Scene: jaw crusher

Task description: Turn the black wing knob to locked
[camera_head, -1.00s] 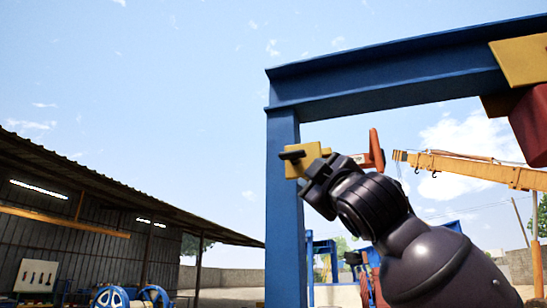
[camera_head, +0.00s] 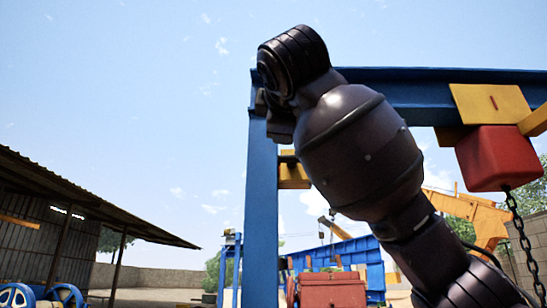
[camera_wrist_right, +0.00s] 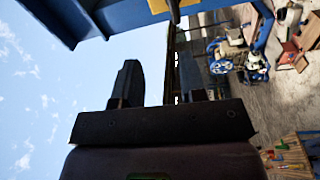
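A yellow box (camera_head: 293,176) is on the blue post in the head view, partly covered by my right arm. I cannot make out the black wing knob in either current view. My right arm rises from the lower right across the post, with its wrist above the box. In the right wrist view my right gripper (camera_wrist_right: 158,78) has its two dark fingers apart, with sky and a thin dark strip showing between them. I see nothing clearly held. My left gripper is not in view.
The blue post (camera_head: 261,215) carries a blue top beam (camera_head: 400,88). A red block (camera_head: 497,158) with a chain hangs from the beam at right. A corrugated shed (camera_head: 70,200) stands far left. Open sky surrounds the post's left side.

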